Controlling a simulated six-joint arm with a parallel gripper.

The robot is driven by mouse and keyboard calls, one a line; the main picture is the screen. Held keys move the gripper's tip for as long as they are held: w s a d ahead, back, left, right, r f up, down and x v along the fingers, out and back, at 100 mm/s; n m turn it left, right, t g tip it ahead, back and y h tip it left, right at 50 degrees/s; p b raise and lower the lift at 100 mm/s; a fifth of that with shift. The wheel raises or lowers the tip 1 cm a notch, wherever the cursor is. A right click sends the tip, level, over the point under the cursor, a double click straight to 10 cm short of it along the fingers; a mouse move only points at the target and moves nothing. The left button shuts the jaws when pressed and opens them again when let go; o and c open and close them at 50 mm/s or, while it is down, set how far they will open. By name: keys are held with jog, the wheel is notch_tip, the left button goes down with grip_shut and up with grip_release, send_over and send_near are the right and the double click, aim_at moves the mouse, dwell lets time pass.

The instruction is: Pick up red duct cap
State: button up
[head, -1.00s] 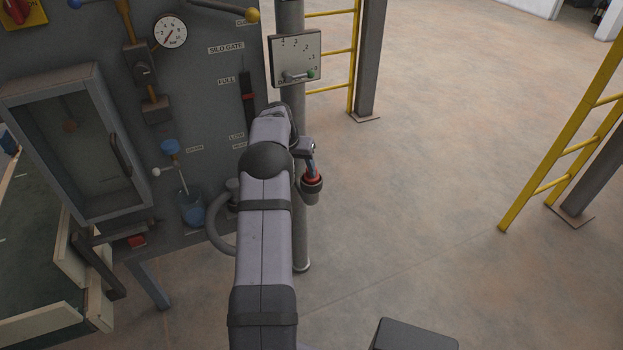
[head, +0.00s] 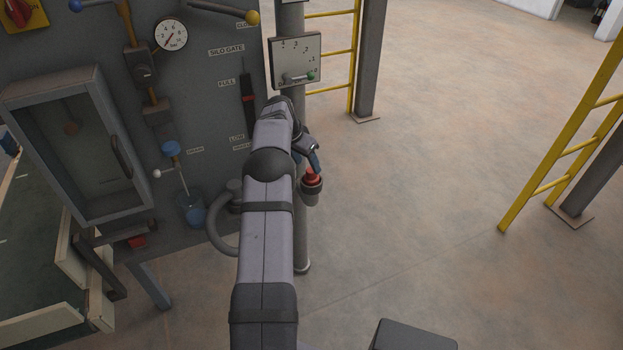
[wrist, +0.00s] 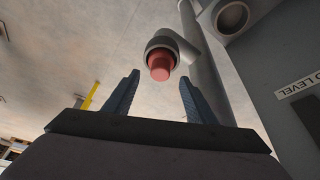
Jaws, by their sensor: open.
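The red duct cap (head: 312,176) sits in the mouth of a dark grey duct stub on the side of the vertical pipe. In the wrist view the red cap (wrist: 160,66) shows beyond the fingertips, roughly midway between them. My gripper (head: 315,158) is just above the cap in the head view, partly hidden by my arm. In the wrist view my gripper (wrist: 160,82) has its two blue-grey fingers spread apart with nothing between them. I cannot tell if a finger touches the cap.
The grey vertical pipe (head: 303,230) stands close behind the cap, with a gauge plate (head: 296,58) above it. The grey machine panel (head: 210,75) is to the left. A yellow ladder (head: 330,52) stands further back.

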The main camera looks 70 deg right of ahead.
aim_at(311, 171)
jog(key=shift+f, duration=0.1)
jog(key=shift+p+x, duration=1.05)
jog(key=shift+x, duration=1.45)
jog(key=c, duration=1.1)
